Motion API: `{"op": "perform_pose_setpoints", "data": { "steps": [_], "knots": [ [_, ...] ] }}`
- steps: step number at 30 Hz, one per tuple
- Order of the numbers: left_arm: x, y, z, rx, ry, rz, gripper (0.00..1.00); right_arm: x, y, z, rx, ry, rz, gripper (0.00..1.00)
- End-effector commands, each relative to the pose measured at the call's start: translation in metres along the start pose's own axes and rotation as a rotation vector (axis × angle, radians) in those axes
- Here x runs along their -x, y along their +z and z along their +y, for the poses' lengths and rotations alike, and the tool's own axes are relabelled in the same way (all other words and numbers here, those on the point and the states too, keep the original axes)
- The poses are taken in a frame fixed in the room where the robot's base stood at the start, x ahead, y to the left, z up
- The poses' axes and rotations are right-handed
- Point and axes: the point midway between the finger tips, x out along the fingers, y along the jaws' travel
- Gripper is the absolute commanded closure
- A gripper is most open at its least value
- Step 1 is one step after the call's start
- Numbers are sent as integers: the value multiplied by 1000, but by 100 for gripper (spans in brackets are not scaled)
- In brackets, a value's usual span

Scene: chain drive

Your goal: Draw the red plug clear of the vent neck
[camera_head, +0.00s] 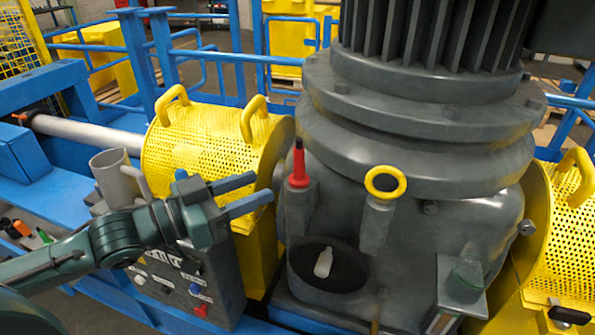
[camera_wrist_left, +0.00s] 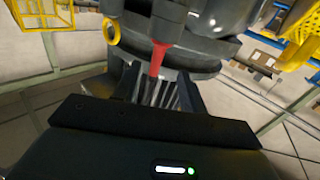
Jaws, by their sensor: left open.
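The red plug (camera_head: 299,166) stands upright in the grey vent neck (camera_head: 297,205) on the gearbox housing, with a dark tip and a red flange at its foot. My left gripper (camera_head: 264,187) is open and empty, just left of the plug, its two fingers pointing at it. In the left wrist view the plug (camera_wrist_left: 158,58) shows ahead between the fingers (camera_wrist_left: 158,82), and no contact is visible. My right gripper is not in view.
A yellow ring handle (camera_head: 386,182) on a grey stem stands right of the plug. Yellow perforated guards (camera_head: 205,150) flank the gearbox housing (camera_head: 450,225). A control box (camera_head: 185,285) is below my left wrist. A small white bottle (camera_head: 323,262) sits on a dark round patch.

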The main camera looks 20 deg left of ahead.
Motion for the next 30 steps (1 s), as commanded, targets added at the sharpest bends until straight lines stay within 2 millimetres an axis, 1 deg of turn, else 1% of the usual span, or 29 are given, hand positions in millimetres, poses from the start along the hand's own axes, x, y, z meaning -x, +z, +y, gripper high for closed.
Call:
{"op": "perform_pose_setpoints", "data": {
  "steps": [11, 17, 21, 25, 30],
  "knots": [
    [-36, -3, 0, -2, 2, 4, 58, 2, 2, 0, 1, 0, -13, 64],
    [-62, -3, 1, -2, 3, 4, 58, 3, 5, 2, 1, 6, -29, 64],
    [-79, -3, 1, -1, 3, 3, 58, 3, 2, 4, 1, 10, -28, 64],
    [-90, -1, 1, -2, 4, 0, 58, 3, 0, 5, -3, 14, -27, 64],
    [-94, 0, 1, -4, 3, -2, 58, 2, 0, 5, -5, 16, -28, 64]
  ]
}}
